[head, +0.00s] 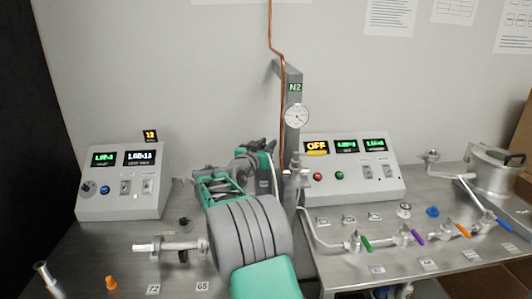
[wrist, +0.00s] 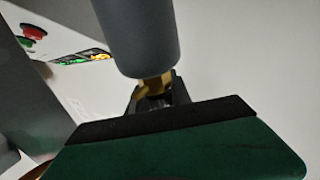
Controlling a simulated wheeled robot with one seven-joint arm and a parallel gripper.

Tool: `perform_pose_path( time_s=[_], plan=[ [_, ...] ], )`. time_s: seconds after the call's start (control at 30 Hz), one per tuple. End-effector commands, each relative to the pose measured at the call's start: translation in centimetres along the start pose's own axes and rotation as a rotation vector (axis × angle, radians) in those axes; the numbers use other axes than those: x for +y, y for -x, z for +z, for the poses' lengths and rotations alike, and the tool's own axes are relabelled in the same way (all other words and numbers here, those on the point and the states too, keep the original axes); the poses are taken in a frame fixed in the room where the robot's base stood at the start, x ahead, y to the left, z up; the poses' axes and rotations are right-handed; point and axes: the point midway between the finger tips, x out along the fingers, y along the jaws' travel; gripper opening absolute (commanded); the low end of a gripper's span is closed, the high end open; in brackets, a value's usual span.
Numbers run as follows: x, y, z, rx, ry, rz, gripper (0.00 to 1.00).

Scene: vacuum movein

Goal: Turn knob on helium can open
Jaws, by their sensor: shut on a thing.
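In the wrist view a grey cylinder (wrist: 140,35), which looks like the helium can, comes down from the top edge. A brass fitting (wrist: 155,84) sits at its lower end. My gripper (wrist: 158,100) has its black fingers closed at this brass fitting, just above the green and black gripper body. I cannot make out the knob as a separate part. In the head view my gripper (head: 258,158) reaches toward the bench near the grey post, beyond my arm. The can is not clearly visible there, and my arm hides part of that area.
The grey post (head: 293,130) carries an N2 label and a round gauge (head: 297,117). A control box (head: 350,170) reading OFF stands right, another box (head: 122,182) left. Valves with coloured handles (head: 415,237) line the right bench. A metal pipe fitting (head: 172,246) is at front left.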

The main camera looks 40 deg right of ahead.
Motion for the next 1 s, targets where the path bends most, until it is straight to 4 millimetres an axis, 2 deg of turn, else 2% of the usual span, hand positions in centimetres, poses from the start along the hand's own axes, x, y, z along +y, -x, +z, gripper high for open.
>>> perform_pose_path(
  time_s=[0.07, 0.5, 1.0],
  plan=[
    [0.0, 0.0, 0.7, 0.001, -0.002, 0.058, 0.00],
    [1.1, 0.2, -0.2, -0.002, 0.000, 0.371, 0.00],
    [1.6, 0.3, 0.0, 0.000, 0.002, 0.489, 0.00]
  ],
)
